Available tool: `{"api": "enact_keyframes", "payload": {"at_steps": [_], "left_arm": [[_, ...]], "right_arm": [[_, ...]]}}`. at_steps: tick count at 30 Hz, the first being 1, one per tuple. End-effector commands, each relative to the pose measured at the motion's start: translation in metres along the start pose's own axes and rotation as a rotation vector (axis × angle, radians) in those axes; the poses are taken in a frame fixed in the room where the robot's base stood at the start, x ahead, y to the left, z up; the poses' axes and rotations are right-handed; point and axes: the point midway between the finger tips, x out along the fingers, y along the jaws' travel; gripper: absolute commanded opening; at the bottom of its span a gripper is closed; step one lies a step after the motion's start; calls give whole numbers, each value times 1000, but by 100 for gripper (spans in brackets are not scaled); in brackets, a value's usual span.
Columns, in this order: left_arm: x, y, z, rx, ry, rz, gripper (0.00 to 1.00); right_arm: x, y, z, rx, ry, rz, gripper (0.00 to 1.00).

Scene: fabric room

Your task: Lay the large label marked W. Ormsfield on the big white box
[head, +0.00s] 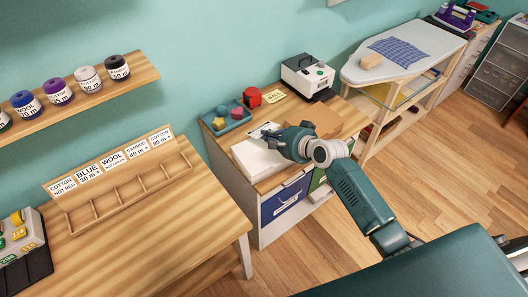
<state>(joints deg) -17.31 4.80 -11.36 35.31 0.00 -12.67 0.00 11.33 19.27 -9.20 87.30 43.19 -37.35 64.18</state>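The big white box (258,160) lies on the wooden cabinet top in the middle of the view. My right gripper (272,138) is low over the box, its arm coming in from the right. A white label with dark marks (262,130) shows at the fingertips, over the far edge of the box. Its writing is too small to read, and part of it is hidden by the gripper. I cannot tell whether the fingers hold the label or whether it touches the box. My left gripper is not in view.
Behind the box are a blue tray (226,122) of coloured pieces, a red block (252,97), a yellow card (275,96) and a white machine (308,76). A table with a label rack (130,197) is at left.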

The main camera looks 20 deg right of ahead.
Motion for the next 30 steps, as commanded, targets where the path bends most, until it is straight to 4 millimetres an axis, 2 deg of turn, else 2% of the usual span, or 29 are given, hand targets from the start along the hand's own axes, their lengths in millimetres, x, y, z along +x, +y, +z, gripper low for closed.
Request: {"api": "enact_keyframes", "payload": {"at_steps": [1, 10, 16, 26, 29, 30], "left_arm": [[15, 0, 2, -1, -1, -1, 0], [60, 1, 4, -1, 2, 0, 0], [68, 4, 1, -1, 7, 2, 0], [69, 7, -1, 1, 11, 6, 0], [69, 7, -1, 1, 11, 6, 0], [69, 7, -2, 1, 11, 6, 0]], "right_arm": [[7, 13, 0, -1, 0, 1, 0], [26, 50, 0, 0, 0, 1, 0], [35, 64, 0, 0, -1, 1, 0], [36, 66, 0, 1, -1, 0, 0], [36, 66, 0, 0, -1, 0, 17], [36, 66, 0, 0, -1, 0, 17]]}}
